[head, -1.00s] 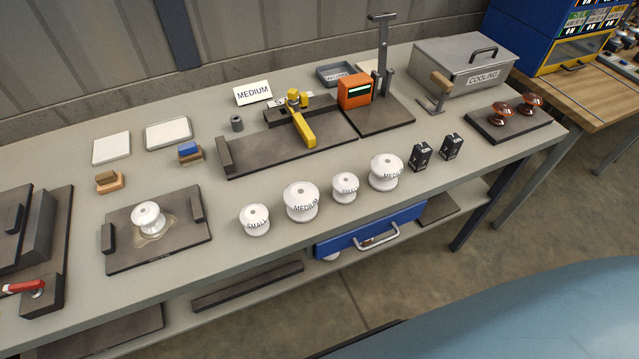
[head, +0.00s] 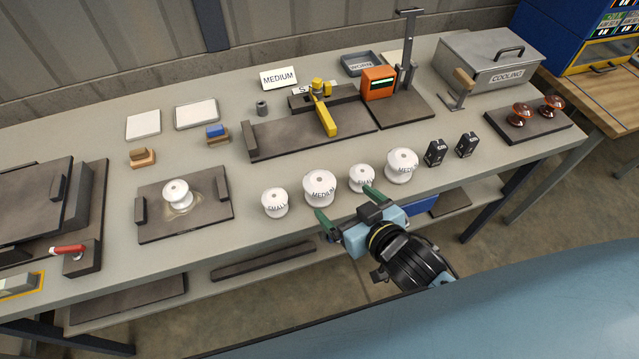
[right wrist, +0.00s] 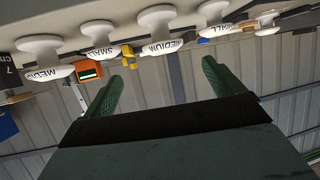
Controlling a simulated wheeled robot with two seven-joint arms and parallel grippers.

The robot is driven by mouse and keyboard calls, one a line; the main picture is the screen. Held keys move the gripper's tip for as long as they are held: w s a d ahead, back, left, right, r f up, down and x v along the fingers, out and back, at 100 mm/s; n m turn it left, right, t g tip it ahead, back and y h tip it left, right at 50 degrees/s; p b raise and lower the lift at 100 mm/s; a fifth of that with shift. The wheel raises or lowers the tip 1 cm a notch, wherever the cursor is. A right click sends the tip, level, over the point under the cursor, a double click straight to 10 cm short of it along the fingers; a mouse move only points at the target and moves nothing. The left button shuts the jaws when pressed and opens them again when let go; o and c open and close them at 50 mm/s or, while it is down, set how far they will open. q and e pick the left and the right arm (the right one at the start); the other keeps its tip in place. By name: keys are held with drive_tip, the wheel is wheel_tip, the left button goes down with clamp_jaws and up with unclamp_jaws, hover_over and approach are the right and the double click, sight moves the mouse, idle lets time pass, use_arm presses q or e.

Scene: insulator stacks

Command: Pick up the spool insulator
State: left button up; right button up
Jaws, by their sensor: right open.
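Several white spool insulators stand upright in a row near the table's front edge: a small one (head: 275,202), a medium one (head: 320,187), a second small one (head: 362,177) and a second medium one (head: 401,165). Another white spool insulator (head: 177,193) stands on a dark plate (head: 165,226) at left. My right gripper (head: 346,205) is open and empty at the table's front edge, its green fingers pointing toward the row. In the right wrist view, the open fingers (right wrist: 165,85) show with the row along the top, apart from them. My left gripper is not in view.
Behind the row are a dark fixture with a yellow lever (head: 325,115), an orange device (head: 379,83) and a MEDIUM sign (head: 280,78). Two black boxes (head: 451,149) stand right of the row. A COOLING box (head: 490,62) is at back right.

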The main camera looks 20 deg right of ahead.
sight(316, 179)
drive_tip(key=x, duration=0.7)
drive_tip(key=shift+w+a+r, duration=0.2)
drive_tip(key=shift+w+r, duration=0.1)
drive_tip(key=shift+w, duration=0.1)
drive_tip(key=shift+f+b+x, duration=0.15)
drive_tip(key=shift+b+x, duration=0.1)
drive_tip(key=shift+x, duration=1.15)
drive_tip(key=shift+f+b+x, duration=0.15)
drive_tip(key=shift+b+x, duration=0.1)
drive_tip(key=shift+x, duration=1.2)
drive_tip(key=shift+s+a, duration=0.15)
drive_tip(key=shift+s, duration=0.1)
drive_tip(key=c, duration=1.2)
drive_tip(key=shift+r, duration=0.1)
drive_tip(key=shift+c, duration=0.7)
